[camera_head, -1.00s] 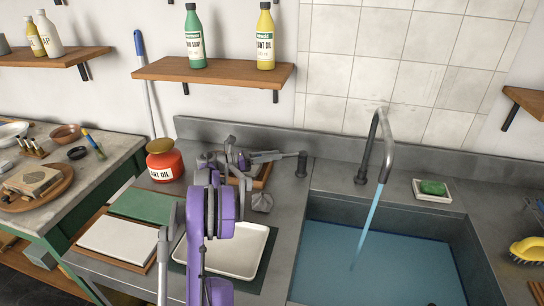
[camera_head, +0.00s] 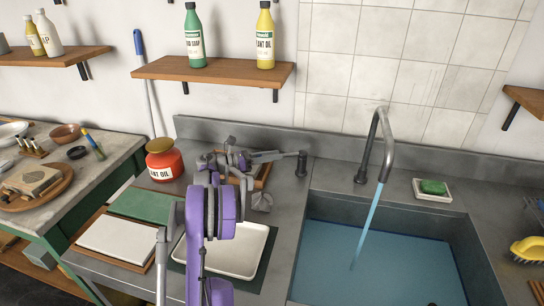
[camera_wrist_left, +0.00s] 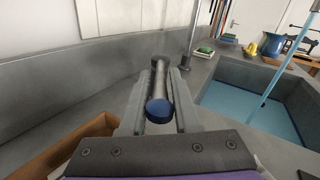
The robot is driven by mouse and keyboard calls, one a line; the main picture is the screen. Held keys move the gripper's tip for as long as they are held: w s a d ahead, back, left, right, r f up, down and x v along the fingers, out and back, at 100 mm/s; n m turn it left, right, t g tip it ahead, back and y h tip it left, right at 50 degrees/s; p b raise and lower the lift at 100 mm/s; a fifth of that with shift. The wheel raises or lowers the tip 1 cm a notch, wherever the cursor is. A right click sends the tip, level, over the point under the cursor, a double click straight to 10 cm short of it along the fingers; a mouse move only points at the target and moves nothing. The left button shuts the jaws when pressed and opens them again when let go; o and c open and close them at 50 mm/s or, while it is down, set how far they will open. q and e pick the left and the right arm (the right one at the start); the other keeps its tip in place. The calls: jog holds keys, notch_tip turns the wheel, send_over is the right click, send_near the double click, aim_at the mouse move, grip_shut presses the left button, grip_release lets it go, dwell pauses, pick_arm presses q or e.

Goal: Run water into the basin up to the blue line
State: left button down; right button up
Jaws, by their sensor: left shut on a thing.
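The basin (camera_head: 330,207) is a grey sink sunk in the counter, with blue water (camera_head: 375,262) over its floor. A curved grey spout (camera_head: 384,140) pours a steady stream (camera_head: 367,225) into it. My left gripper (camera_head: 296,155) is at the tap lever left of the spout. In the left wrist view the lever (camera_wrist_left: 158,82), with a blue end cap (camera_wrist_left: 160,111), lies between the fingers, and the gripper is shut on it. I cannot make out the blue line in either view. My right gripper is not in view.
A soap dish (camera_head: 432,196) with green soap sits right of the spout, and a yellow brush (camera_head: 528,250) lies at the right edge. A red jar (camera_head: 164,160), a white tray (camera_head: 240,262) and a white slab (camera_head: 116,240) stand on the left counter.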

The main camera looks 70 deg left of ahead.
pick_arm(q)
jog(key=w+d+n+g+y+b, duration=0.1)
jog(key=d+n+g+y+b, duration=0.1)
jog(key=d+n+y, duration=0.5)
jog(key=shift+w+d+n+y, duration=0.25)
jog(key=shift+n+y, duration=0.25)
jog(key=shift+y, duration=1.9)
jog(key=shift+g, duration=0.3)
jog(key=c, duration=0.8)
grip_release()
jog(key=shift+c, duration=0.2)
jog(key=v, duration=1.1)
jog(key=shift+d+f, duration=0.1)
jog(key=shift+w, duration=0.1)
